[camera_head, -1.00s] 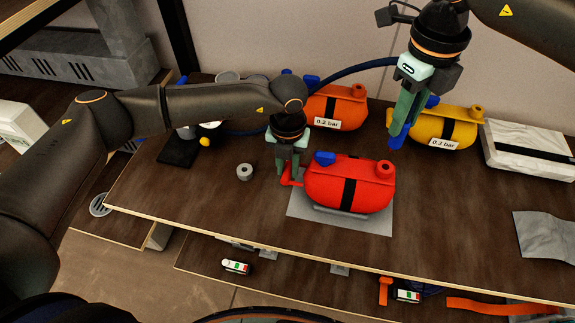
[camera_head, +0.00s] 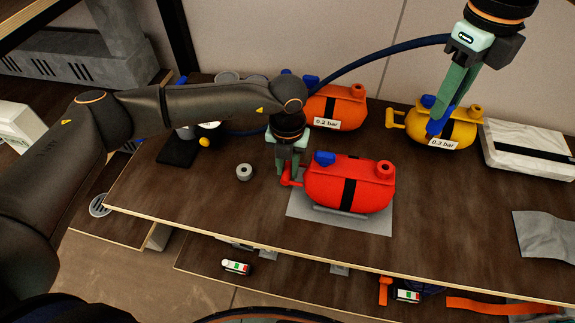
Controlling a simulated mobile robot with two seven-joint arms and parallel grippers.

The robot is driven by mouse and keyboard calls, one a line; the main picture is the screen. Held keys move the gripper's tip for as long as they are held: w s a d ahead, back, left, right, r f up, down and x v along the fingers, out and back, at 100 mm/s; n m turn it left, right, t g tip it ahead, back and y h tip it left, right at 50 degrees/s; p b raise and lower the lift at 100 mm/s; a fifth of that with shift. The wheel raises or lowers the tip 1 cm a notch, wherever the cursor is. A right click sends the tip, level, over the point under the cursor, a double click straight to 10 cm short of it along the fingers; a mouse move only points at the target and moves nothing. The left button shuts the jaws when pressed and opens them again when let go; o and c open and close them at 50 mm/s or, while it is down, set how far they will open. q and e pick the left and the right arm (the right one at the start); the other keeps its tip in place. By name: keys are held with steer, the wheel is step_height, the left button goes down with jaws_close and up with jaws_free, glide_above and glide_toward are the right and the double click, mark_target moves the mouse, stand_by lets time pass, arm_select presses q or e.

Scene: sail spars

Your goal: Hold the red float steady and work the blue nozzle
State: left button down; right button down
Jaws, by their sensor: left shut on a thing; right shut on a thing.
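The red float (camera_head: 378,188) lies on a grey mat (camera_head: 378,220) on the bench, with a black strap around its middle and a blue cap on its upper left. My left gripper (camera_head: 291,178) is at the float's left end, shut on its red handle (camera_head: 287,182). The blue nozzle (camera_head: 437,124) is in my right gripper (camera_head: 450,103), which is shut on it. It hangs point down, in front of the yellow float (camera_head: 462,131) labelled 0.3 bar. Whether the nozzle touches the yellow float is unclear. A dark blue hose (camera_head: 385,55) arcs above the bench.
An orange float (camera_head: 350,112) labelled 0.2 bar stands behind the red one. A pale strapped bundle (camera_head: 525,148) lies at the right, with grey cloth (camera_head: 545,234) nearer. Bare bench lies right of the mat.

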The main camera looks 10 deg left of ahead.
stand_by(0.3)
arm_select(q)
steer(key=c, duration=0.6)
jaws_free()
step_height(320, 180, up, 12)
